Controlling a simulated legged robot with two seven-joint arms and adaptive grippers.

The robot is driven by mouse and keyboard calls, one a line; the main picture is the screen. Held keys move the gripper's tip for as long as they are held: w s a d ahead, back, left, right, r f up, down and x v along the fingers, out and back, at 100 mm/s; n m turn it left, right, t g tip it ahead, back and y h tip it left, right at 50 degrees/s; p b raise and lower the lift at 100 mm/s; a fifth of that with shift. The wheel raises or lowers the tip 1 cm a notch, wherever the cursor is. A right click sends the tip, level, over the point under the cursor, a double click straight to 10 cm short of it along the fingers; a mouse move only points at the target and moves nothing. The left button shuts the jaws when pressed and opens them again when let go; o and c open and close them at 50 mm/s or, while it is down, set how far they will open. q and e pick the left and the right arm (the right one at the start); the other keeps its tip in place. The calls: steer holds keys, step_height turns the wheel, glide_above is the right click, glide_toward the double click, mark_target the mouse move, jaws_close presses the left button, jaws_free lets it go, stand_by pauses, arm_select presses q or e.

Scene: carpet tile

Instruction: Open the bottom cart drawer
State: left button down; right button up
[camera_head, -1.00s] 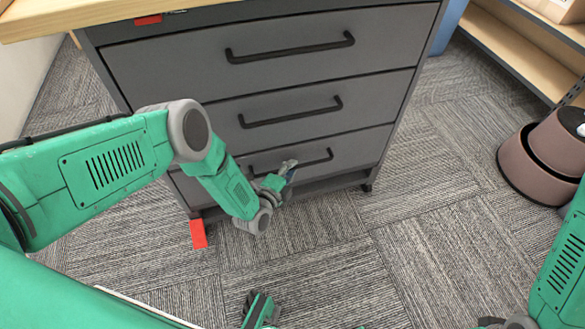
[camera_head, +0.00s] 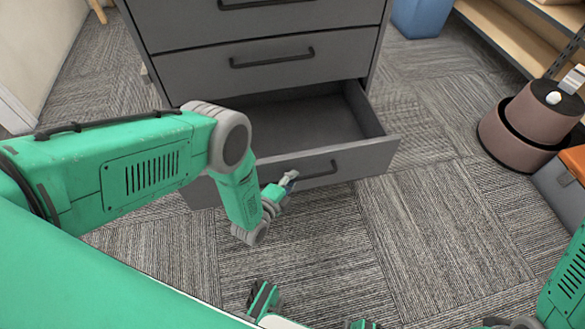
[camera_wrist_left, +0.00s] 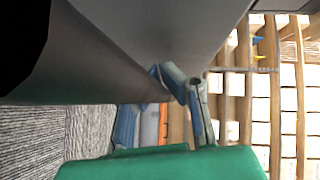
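The grey cart's bottom drawer (camera_head: 365,158) is pulled well out, and its empty interior shows in the head view. Its black bar handle (camera_head: 318,174) is on the drawer front. My left gripper (camera_head: 288,181) is at the handle's left part, with its fingers closed around the bar. In the left wrist view the blue-grey fingers (camera_wrist_left: 177,88) meet at the end of the dark handle bar (camera_wrist_left: 95,60), beside the drawer front. My left forearm hides the drawer's left side.
The cart's upper drawers (camera_head: 240,67) are closed. A brown round bin-like object (camera_head: 535,125) and an orange-topped grey box (camera_head: 562,190) stand at right. A wooden shelf (camera_head: 500,38) and blue bin (camera_head: 420,15) are behind. Carpet (camera_head: 420,230) before the drawer is clear.

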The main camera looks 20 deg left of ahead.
arm_select(q)
steer(key=shift+s+d+r, duration=0.1)
steer(key=shift+s+d, duration=0.6)
steer(key=c, duration=1.8)
jaws_free()
steer(key=shift+c, duration=0.2)
steer(key=shift+o, duration=1.4)
steer(key=shift+w+a, duration=0.1)
steer(key=shift+a, duration=0.6)
steer(key=shift+d, duration=0.55)
steer(key=v, duration=1.2)
steer(key=shift+a+f, duration=0.25)
arm_select(e)
steer(key=shift+s+a+r, duration=0.1)
steer(key=shift+s+r, duration=0.1)
